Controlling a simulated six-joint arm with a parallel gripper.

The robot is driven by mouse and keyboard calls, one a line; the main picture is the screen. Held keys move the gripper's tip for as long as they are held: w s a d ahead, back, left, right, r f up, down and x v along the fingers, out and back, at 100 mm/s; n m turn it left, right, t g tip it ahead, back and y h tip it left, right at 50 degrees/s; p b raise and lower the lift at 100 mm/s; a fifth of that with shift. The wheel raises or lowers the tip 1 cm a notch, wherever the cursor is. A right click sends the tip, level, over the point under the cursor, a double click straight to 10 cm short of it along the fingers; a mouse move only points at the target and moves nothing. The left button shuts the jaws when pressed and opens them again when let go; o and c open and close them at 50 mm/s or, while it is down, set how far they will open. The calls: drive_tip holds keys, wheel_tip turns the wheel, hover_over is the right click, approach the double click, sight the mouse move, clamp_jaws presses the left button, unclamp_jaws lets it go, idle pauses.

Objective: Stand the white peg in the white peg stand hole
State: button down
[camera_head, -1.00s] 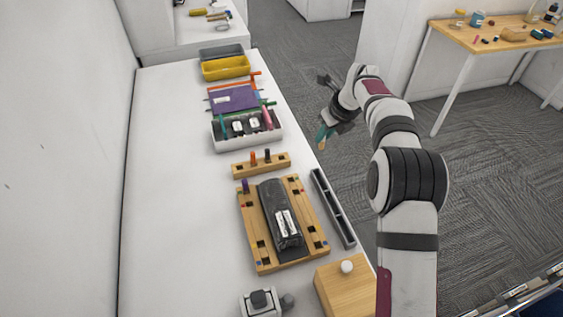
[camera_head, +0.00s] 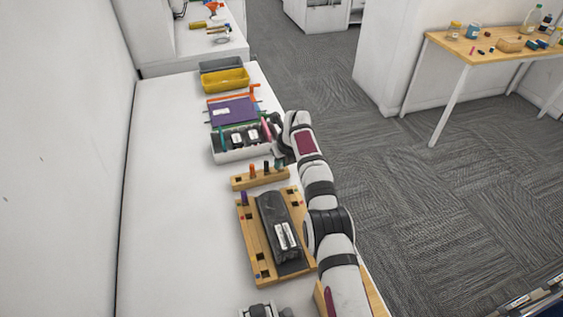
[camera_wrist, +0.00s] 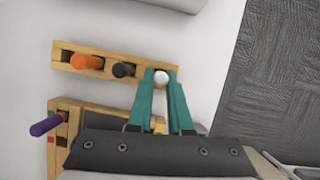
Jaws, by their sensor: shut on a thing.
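My gripper (camera_wrist: 161,86) has teal fingers shut on the white peg (camera_wrist: 161,76), whose round white end shows between the fingertips in the wrist view. The peg is over the right end of the wooden peg stand (camera_wrist: 96,51). I cannot tell whether its lower end is in the hole, which is hidden. An orange peg (camera_wrist: 86,62) and a black peg (camera_wrist: 123,70) stand in the same stand, left of my fingers. In the head view the stand (camera_head: 244,184) lies on the white table, with my gripper (camera_head: 280,162) at its right end.
A wooden board (camera_head: 249,240) with a dark packet (camera_head: 279,226) on it lies nearer. A purple peg (camera_wrist: 46,124) stands at its corner. A white bin (camera_head: 231,156) with several things is just behind the stand. The table's left side is clear.

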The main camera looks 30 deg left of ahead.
drive_tip(key=shift+f, duration=0.1)
drive_tip(key=c, duration=0.8)
unclamp_jaws()
drive_tip(key=shift+c, duration=0.2)
